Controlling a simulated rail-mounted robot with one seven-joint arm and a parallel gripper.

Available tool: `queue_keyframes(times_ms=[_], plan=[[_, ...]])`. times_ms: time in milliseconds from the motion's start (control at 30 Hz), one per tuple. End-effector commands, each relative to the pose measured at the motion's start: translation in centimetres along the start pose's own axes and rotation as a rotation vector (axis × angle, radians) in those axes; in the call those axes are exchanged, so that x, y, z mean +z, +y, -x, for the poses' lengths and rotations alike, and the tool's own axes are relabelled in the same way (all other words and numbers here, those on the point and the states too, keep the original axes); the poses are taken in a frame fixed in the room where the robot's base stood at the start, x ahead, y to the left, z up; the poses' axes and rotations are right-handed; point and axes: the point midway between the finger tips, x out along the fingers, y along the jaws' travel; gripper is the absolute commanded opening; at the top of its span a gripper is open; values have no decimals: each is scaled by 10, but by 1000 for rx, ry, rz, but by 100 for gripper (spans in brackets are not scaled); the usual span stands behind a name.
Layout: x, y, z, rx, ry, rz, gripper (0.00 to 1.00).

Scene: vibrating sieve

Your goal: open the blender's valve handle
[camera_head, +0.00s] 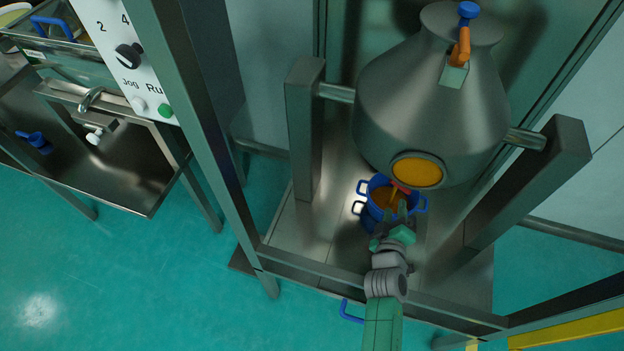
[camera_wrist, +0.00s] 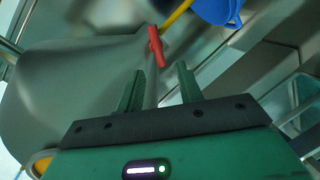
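The blender (camera_head: 430,110) is a large grey vessel with a narrowing neck, hung between two posts. A red handle (camera_head: 401,187) shows below it, above a blue pot; it also shows in the wrist view (camera_wrist: 156,47), tilted, just beyond the fingertips. A grey rod (camera_wrist: 151,88) runs from near the red handle back between the fingers. My gripper (camera_head: 396,211) is below the blender, close to the red handle. In the wrist view my gripper (camera_wrist: 162,78) has its fingers apart. I cannot tell whether either finger touches the rod.
The blue pot (camera_head: 425,206) stands on the platform under the blender, with a yellow rod (camera_wrist: 177,17) near it. An orange handle (camera_head: 461,48) with a blue knob sits on top of the blender. Frame posts (camera_head: 305,130) flank my arm. A control panel (camera_head: 115,40) is at the upper left.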

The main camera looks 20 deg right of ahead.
Motion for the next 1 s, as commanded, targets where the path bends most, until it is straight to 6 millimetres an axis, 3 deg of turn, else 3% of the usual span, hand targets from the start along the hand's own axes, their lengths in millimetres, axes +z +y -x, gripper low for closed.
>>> queue_keyframes(times_ms=[67,233,600,967,1000], plan=[[10,7,0,10,-18,11,36],[11,4,-8,10,-17,13,36],[12,3,-71,10,-15,12,36],[10,6,-78,8,-16,11,36],[10,6,-78,8,-16,11,28]])
